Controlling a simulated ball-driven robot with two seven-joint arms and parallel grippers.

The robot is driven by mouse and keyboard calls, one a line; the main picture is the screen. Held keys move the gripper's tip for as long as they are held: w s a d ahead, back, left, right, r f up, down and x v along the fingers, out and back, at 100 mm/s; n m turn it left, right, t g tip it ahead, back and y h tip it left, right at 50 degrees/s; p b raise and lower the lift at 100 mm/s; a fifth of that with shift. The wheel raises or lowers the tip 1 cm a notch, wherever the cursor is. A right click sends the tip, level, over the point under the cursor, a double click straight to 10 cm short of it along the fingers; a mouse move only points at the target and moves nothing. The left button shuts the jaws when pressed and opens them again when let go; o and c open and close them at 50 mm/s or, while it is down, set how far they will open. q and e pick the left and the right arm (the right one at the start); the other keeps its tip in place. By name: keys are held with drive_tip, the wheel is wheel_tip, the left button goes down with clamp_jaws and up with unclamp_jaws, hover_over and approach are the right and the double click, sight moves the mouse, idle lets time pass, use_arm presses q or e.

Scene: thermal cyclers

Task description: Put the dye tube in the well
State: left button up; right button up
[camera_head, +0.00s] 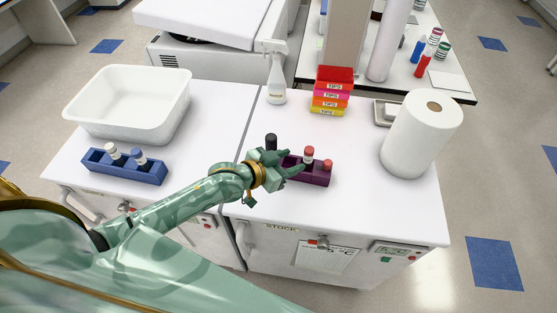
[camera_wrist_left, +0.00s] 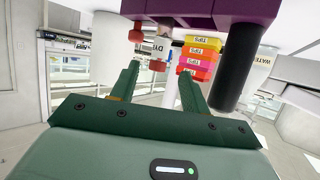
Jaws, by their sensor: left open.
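The dye tube (camera_head: 308,155), with a red cap and a white label, stands upright in the purple rack (camera_head: 318,178). In the left wrist view, which is upside down, the dye tube (camera_wrist_left: 160,48) shows its label and appears between the finger lines. My left gripper (camera_head: 294,162) is open and empty, beside the purple rack with its fingers pointing toward the tube. In the wrist view the open fingers (camera_wrist_left: 160,74) show no visible grip on it. I cannot tell which opening is the well. My right gripper is not in view.
A blue rack (camera_head: 124,170) holds two tubes. A white bin (camera_head: 130,128), stacked tip boxes (camera_head: 330,101) and a paper roll (camera_head: 420,135) stand around. The front right counter is clear.

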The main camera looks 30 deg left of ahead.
use_arm(q)
drive_tip(key=v, duration=0.4)
drive_tip(key=shift+s+a+r, duration=0.1)
drive_tip(key=shift+s, duration=0.05)
